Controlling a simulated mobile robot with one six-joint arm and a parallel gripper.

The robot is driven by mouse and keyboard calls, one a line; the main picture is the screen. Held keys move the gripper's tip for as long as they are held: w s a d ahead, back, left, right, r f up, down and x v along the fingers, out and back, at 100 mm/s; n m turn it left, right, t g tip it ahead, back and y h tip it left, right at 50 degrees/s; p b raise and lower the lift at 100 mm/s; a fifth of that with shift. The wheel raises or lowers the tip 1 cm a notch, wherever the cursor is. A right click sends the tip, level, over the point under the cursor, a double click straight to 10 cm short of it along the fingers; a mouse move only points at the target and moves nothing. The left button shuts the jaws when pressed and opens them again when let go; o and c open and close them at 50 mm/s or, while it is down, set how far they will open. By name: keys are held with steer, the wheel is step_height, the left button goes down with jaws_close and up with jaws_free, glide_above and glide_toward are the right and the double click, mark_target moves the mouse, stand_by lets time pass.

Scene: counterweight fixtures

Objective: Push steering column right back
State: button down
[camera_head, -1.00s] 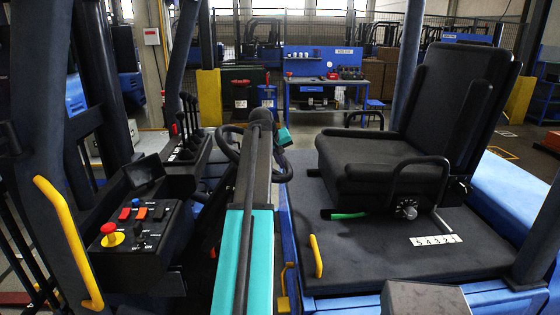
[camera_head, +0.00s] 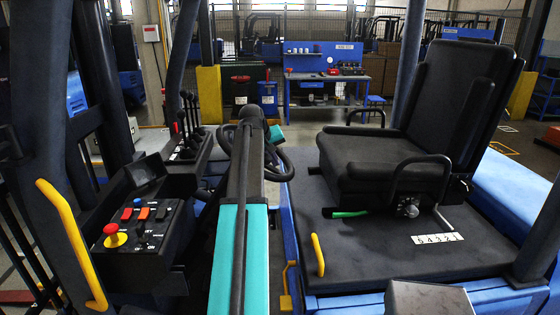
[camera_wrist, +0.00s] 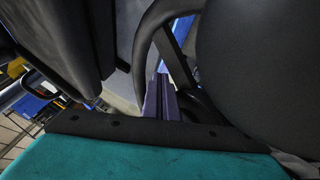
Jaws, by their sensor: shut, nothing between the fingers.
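The black steering wheel (camera_head: 284,166) stands in the middle of the cab in the head view, mostly behind my arm. The steering column below it is largely hidden by the arm, so its tilt cannot be judged. A curved dark rim, apparently the wheel (camera_wrist: 144,50), shows in the wrist view. My gripper (camera_wrist: 163,92) has its purplish fingers shut and empty, close to the inner side of that rim. Whether they touch the rim or column I cannot tell. In the head view the fingers are hidden; only a teal bit of my wrist shows by the wheel.
A black seat (camera_head: 385,160) with an armrest stands to the right of the wheel. A control panel (camera_head: 140,225) with a red knob and levers is on the left. Yellow handles (camera_head: 318,255) rise near the front. A blue workbench (camera_head: 325,85) stands far behind.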

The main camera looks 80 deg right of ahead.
steer(key=s+b+v, duration=0.1)
steer(key=b+v, duration=0.2)
steer(key=v, duration=0.7)
steer(key=shift+w+d+r+b, duration=0.15)
steer(key=shift+d+r+b, duration=0.1)
steer(key=shift+r+b, duration=0.15)
